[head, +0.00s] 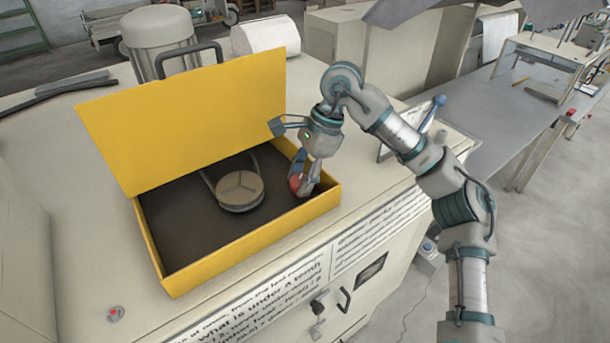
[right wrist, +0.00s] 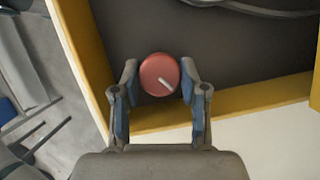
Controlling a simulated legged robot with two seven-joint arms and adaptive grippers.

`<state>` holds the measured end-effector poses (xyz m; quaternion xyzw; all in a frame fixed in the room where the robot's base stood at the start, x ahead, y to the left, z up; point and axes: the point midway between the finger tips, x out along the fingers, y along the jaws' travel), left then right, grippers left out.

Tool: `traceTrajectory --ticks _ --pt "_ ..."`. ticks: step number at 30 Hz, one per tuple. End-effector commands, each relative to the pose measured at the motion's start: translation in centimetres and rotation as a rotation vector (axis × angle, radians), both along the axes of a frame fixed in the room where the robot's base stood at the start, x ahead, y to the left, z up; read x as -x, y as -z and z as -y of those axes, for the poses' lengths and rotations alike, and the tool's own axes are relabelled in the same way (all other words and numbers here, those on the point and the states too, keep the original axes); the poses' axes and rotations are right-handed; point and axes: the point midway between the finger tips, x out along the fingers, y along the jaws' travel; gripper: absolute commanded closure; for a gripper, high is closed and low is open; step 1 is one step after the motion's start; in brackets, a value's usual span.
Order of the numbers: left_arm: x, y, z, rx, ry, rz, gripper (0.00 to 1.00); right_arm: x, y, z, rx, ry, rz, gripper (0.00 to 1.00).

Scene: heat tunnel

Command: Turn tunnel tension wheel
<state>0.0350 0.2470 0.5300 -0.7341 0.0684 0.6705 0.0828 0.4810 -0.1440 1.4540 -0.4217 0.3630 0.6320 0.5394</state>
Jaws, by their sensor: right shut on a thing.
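The tension wheel is a round red knob with a white line, seen between the fingers in the right wrist view (right wrist: 160,75). In the head view the red knob (head: 296,183) sits inside the yellow box (head: 230,249), near its right end, partly hidden by the gripper. My right gripper (head: 304,180) reaches down into the box and is shut on the knob. In the right wrist view its two blue-padded fingers (right wrist: 157,92) stand on either side of the knob. The white line points to the lower right there. My left gripper is not in view.
The yellow lid (head: 190,125) stands raised at the back of the box. A round wooden-coloured pulley (head: 240,190) with a belt lies in the box, left of the gripper. The box's front and right walls are close to my right gripper. A blue-knobbed lever (head: 438,102) stands behind my right arm.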

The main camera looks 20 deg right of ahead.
Motion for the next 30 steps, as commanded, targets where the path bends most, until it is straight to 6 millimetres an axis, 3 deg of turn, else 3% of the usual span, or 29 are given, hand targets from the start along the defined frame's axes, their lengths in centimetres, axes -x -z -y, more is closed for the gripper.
traceTrajectory --ticks 7,13,30 --pt "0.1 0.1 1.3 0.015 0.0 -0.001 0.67 0.0 -0.2 0.1 -0.012 0.011 0.006 0.92" --pt "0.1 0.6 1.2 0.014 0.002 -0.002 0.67 0.0 -0.1 0.4 -0.013 0.081 0.007 0.92" --pt "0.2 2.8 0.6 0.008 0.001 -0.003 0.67 0.1 -0.3 0.8 -0.017 0.536 0.01 0.92"
